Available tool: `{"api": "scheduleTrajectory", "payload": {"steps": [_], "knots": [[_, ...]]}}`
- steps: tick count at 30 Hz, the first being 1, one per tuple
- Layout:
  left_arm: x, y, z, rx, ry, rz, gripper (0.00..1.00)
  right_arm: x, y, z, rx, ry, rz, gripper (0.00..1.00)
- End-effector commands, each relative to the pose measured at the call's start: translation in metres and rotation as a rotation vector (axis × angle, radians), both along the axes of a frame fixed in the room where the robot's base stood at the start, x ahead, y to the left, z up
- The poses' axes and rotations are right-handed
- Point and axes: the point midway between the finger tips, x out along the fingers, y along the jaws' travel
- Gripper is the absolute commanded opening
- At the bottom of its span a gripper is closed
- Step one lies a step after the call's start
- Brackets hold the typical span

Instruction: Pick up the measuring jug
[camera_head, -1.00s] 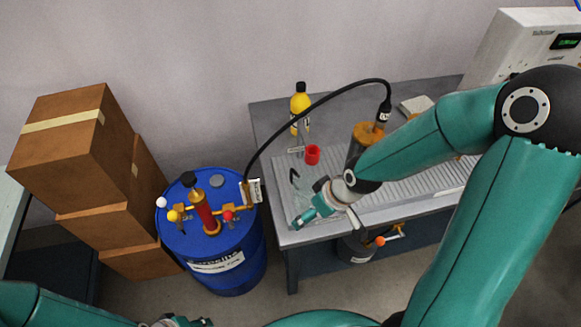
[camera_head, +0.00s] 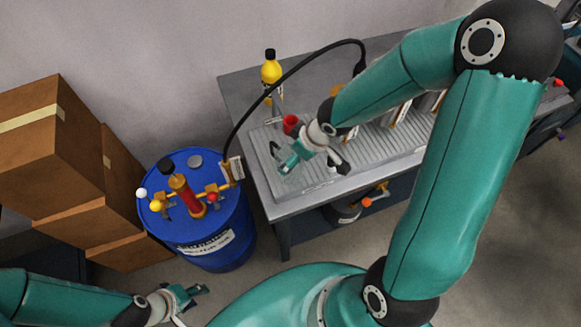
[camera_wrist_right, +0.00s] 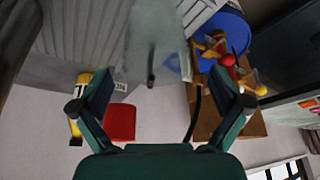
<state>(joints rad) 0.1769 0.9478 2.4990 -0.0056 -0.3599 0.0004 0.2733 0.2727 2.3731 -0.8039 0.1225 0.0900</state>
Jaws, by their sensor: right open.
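The measuring jug, clear with a dark handle (camera_head: 274,154), stands near the left end of the ribbed drain board and is hard to make out in the head view. In the right wrist view it is a hazy see-through shape (camera_wrist_right: 154,45) beyond the fingertips, roughly centred between them. My right gripper (camera_head: 316,168) is open and empty at the front left of the bench, beside the jug; its spread fingers show in the right wrist view (camera_wrist_right: 158,92). My left gripper (camera_head: 190,298) is low at the bottom left, away from the bench, and looks open and empty.
A red cup (camera_head: 291,124) and a yellow bottle (camera_head: 271,72) stand behind the jug. A blue drum (camera_head: 215,231) with a pump and black hose is left of the bench (camera_head: 238,98). Cardboard boxes (camera_head: 62,150) are stacked at the far left.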

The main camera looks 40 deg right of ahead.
Motion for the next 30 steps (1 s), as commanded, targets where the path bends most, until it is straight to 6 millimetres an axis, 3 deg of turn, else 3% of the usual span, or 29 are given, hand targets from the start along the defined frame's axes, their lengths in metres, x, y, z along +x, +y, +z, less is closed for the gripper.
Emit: {"api": "scheduleTrajectory", "payload": {"steps": [1,8,16,26,30], "knots": [[0.0,0.0,-0.008,0.0,-0.001,0.0,0.4,0.002,0.001,-0.009,0.0,0.0,0.001,1.0],[0.001,0.0,-0.014,0.0,-0.002,0.001,0.4,0.007,0.002,-0.018,0.0,0.0,0.001,1.0],[0.0,0.0,-0.039,0.0,-0.002,0.001,0.4,0.02,0.003,-0.055,0.0,0.001,0.001,1.0],[0.0,0.0,-0.041,0.0,-0.002,0.001,0.4,0.025,0.004,-0.059,-0.001,0.0,0.001,1.0],[0.001,0.0,-0.041,0.0,-0.002,0.001,0.4,0.024,0.004,-0.059,0.0,0.0,0.0,0.82]]}}
